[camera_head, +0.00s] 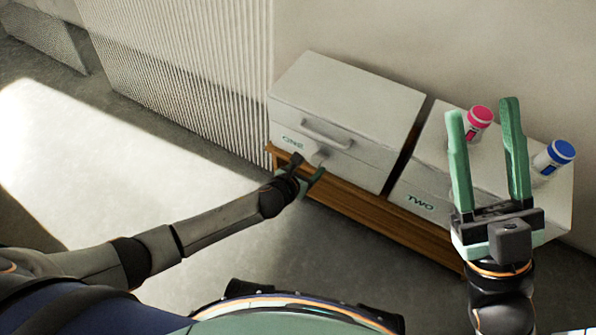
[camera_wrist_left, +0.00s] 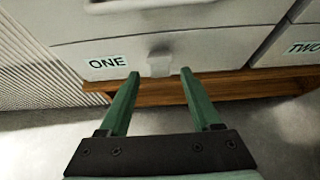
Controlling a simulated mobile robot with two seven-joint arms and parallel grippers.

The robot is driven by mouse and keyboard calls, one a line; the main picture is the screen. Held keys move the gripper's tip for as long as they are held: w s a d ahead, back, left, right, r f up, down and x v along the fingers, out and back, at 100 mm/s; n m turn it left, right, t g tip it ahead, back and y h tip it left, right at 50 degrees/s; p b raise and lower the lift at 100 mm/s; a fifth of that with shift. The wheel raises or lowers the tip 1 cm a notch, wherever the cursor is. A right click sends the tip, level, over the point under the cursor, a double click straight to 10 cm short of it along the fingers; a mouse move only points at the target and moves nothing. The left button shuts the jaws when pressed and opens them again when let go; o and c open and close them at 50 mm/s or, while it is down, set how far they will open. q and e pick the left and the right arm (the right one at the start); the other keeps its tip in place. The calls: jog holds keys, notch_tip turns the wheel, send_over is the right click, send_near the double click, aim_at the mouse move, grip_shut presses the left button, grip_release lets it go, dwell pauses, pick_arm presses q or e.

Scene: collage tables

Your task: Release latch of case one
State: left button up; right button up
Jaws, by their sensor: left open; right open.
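Case one (camera_head: 345,100) is a light grey box with a lid, marked ONE, on a wooden bench. Its front handle (camera_head: 326,134) is a grey bar. Its latch (camera_head: 317,156) is a small grey tab below the handle; it also shows in the left wrist view (camera_wrist_left: 160,63). My left gripper (camera_head: 308,174) is at the case's front, just below the latch. In the left wrist view its green fingers (camera_wrist_left: 158,75) are open, one to each side of the latch and a little short of it. My right gripper (camera_head: 484,108) is open and empty, raised in front of case two.
Case two (camera_head: 421,187), marked TWO, stands right of case one across a narrow gap. A pink-capped jar (camera_head: 480,117) and a blue-capped jar (camera_head: 558,153) are on it. The wooden bench (camera_head: 365,208) runs under both cases. The floor in front is clear.

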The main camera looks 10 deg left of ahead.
pick_arm(q)
jog(key=p+v, duration=0.4)
jog(key=v, duration=0.5)
jog(key=shift+s+r, duration=0.2)
jog(key=shift+s, duration=0.1)
pick_arm(e)
jog(key=shift+n, duration=0.6)
jog(key=shift+s+d+r, duration=0.1)
jog(key=shift+d+r, duration=0.05)
jog(key=shift+r, duration=1.2)
jog(key=shift+s+d+r, duration=0.1)
jog(key=shift+r, duration=1.2)
pick_arm(q)
jog(key=shift+a, duration=0.1)
